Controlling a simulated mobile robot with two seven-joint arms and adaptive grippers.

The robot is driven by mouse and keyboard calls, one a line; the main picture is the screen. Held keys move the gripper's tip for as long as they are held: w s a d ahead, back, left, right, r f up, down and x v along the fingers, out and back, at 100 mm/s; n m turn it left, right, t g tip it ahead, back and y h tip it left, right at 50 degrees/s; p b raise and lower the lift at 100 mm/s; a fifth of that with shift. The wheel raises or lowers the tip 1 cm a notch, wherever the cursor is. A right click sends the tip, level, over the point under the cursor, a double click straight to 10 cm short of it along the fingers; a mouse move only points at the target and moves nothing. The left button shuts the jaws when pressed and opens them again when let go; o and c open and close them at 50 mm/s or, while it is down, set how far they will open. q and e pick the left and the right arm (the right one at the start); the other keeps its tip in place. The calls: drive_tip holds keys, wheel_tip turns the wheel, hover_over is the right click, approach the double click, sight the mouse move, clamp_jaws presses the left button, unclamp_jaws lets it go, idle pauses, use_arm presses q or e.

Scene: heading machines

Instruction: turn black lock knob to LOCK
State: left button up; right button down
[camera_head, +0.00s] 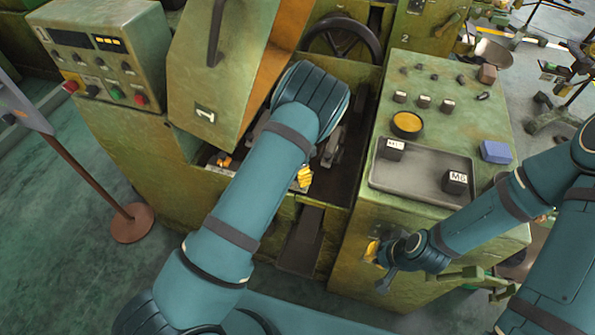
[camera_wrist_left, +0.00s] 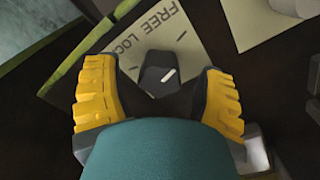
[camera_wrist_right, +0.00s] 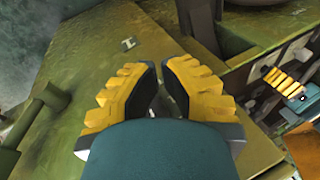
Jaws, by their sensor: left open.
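My left gripper (camera_wrist_left: 158,98) is open, with one yellow finger on each side of the knob; contact cannot be told. In the head view my left arm hides the knob. My right gripper (camera_wrist_right: 158,82) is slightly open and empty beside the green machine front.
A raised green guard (camera_head: 215,80) stands left of my left arm, with a button panel (camera_head: 95,55) beyond. To the right, a green cabinet carries a grey tray (camera_head: 420,180) with black blocks. A handwheel (camera_head: 343,40) is behind.

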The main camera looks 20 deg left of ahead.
use_arm(q)
drive_tip(key=c, duration=1.2)
